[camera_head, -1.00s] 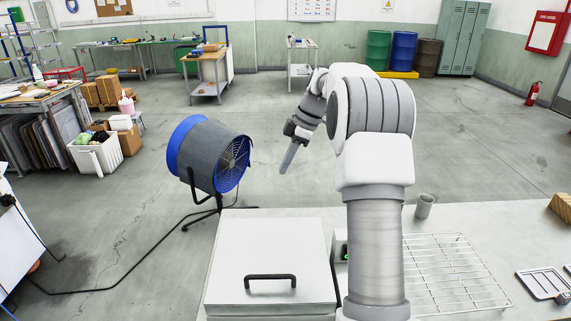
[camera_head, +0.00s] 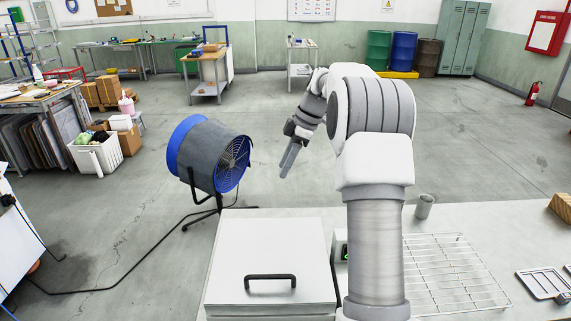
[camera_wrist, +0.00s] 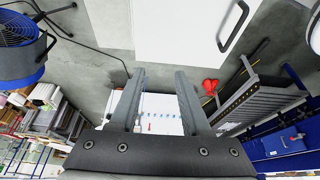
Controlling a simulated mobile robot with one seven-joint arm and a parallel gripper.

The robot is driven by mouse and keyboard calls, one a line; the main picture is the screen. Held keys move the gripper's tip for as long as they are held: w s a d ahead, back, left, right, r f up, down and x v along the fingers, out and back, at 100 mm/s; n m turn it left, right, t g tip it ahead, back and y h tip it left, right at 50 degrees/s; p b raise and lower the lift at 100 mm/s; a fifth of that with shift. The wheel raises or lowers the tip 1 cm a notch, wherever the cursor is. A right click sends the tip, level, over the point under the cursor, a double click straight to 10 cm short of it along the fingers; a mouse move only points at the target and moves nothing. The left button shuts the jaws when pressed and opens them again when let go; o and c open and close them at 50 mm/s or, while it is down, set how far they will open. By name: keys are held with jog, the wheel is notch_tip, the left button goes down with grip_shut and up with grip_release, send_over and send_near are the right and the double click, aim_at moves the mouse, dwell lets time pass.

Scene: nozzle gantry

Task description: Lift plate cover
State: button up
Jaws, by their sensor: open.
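The plate cover (camera_head: 268,240) is a flat, square, light-grey lid on a box at the bottom middle of the head view. A black bar handle (camera_head: 270,278) stands on its near part. In the wrist view the pale cover (camera_wrist: 175,30) fills the upper middle, with its dark handle (camera_wrist: 232,27) at the right. My gripper (camera_head: 288,165) is open and empty, held out beyond the cover's far edge and well apart from the handle. Its two fingers (camera_wrist: 160,80) show spread in the wrist view, with nothing between them.
A wire rack (camera_head: 455,275), a grey cup (camera_head: 424,206) and a slotted tray (camera_head: 545,283) are on the bench to the right. A blue drum fan (camera_head: 210,153) stands on the floor left of my gripper. The floor beyond the bench is mostly clear.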

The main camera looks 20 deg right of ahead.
jog(key=p+v, duration=0.2)
jog(key=v, duration=1.5)
jog(key=shift+r, duration=0.15)
jog(key=h+b, duration=0.5)
jog(key=b, duration=1.3)
send_over(270, 276)
jog(key=s+a, duration=0.1)
jog(key=s, duration=0.2)
notch_tip(270, 276, down, 19)
jog(key=w+f+b, duration=0.1)
jog(key=f, duration=0.4)
jog(key=f+b, duration=0.1)
jog(key=f, duration=0.4)
jog(key=w+d+f+b, duration=0.1)
jog(key=f, duration=0.5)
jog(key=shift+w+f+b, duration=0.15)
jog(key=shift+w+b, duration=0.15)
jog(key=shift+b, duration=0.05)
grip_shut()
